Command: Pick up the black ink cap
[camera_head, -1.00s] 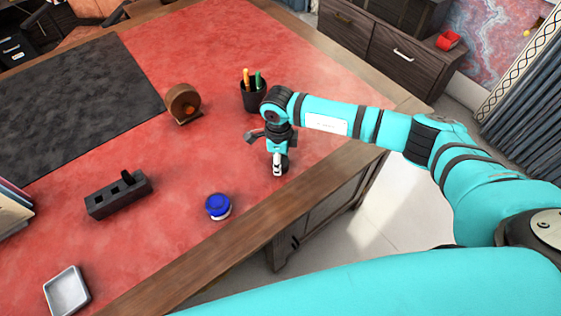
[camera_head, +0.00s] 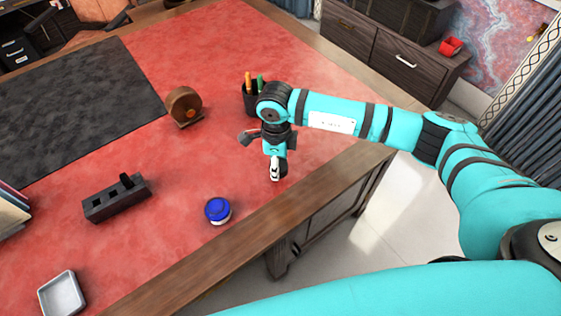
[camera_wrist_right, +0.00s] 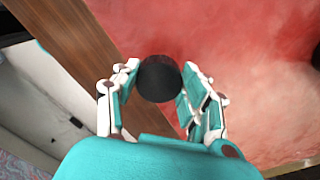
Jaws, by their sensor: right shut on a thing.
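The black ink cap (camera_wrist_right: 160,80) shows in the right wrist view as a dark round piece between my right gripper's fingers. My right gripper (camera_wrist_right: 158,88) is shut on it, with one finger on each side. In the head view the right gripper (camera_head: 276,170) points down at the right side of the red desk top, near the wooden edge. The cap is mostly hidden there by the gripper, and I cannot tell whether it is clear of the desk. My left gripper is not in view.
A blue-topped round container (camera_head: 217,209) stands left of the gripper. A black pen cup (camera_head: 252,101) stands just behind it. A brown round object (camera_head: 184,104), a dark slotted block (camera_head: 117,203) and a pale tray (camera_head: 61,295) are farther left. Red desk between them is clear.

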